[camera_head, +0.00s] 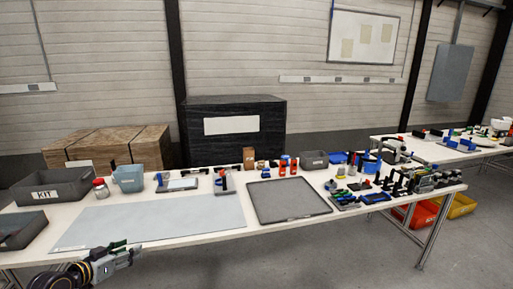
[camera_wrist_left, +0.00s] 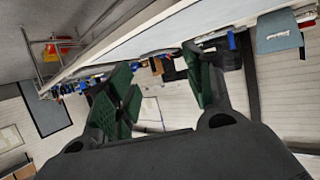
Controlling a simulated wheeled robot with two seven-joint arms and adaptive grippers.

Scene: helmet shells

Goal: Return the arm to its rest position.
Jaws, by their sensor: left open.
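My left gripper (camera_head: 122,254) is at the lower left of the head view, at the front edge of the white table, with nothing between its fingers. In the left wrist view my left gripper (camera_wrist_left: 163,88) shows two green-padded fingers spread apart and empty, with the table seen tilted beyond them. Part of my left arm shows at the bottom left of the head view. My right gripper is in neither view.
The white table (camera_head: 215,233) holds a bare grey mat (camera_head: 150,217), a dark empty tray (camera_head: 288,200), a KIT bin (camera_head: 52,187) and a blue-grey bin (camera_head: 128,178). Small parts and tools crowd its back and right end. Floor in front is clear.

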